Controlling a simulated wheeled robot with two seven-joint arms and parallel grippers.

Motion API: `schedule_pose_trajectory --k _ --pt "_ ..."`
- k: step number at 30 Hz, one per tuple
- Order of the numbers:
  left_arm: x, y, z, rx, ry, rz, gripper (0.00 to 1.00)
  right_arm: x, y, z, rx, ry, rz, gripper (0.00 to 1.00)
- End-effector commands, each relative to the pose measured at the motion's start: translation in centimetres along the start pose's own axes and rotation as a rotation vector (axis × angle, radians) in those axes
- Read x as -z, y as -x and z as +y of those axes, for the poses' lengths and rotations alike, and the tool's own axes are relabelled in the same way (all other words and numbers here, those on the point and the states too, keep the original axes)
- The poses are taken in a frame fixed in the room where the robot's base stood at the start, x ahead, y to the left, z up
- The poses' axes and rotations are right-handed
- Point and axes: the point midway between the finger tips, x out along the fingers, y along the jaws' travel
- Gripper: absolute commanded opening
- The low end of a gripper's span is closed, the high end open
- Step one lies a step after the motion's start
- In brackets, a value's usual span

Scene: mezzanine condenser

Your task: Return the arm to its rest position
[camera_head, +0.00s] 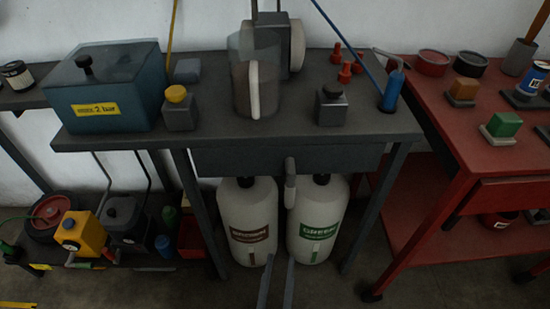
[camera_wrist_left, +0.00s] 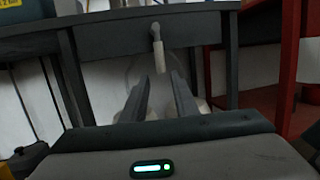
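My left gripper (camera_head: 280,258) comes up from the bottom middle of the head view, in front of the dark workbench (camera_head: 350,160). Its two fingers are apart with nothing between them. In the left wrist view the fingers (camera_wrist_left: 158,77) are also apart and point towards the pipe spout (camera_wrist_left: 158,48) under the bench. A gap seems to remain between the fingertips and the spout. My right gripper is not in view.
A brown-labelled bottle (camera_head: 248,215) and a green-labelled bottle (camera_head: 316,222) stand under the bench, beyond the fingers. A red cart (camera_head: 440,100) is at the right. A low shelf with a yellow box (camera_head: 82,235) is at the left. Open floor lies in front.

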Motion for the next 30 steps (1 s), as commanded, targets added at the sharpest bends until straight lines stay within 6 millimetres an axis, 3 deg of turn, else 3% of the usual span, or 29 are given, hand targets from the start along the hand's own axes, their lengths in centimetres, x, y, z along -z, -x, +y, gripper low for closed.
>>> schedule_pose_trajectory --k 8,14,23,30 --pt "-0.1 -0.2 -0.2 0.022 -0.047 0.001 0.27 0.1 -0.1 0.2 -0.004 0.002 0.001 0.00" --pt "0.1 -0.8 -1.0 0.135 -0.302 0.002 0.27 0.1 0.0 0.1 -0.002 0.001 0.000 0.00" --pt "3.3 -0.3 -1.6 0.467 -1.055 -0.003 0.27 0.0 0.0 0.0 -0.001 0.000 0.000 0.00" --pt "8.6 2.5 1.7 0.816 -1.679 -0.004 0.27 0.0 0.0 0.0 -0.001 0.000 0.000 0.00"
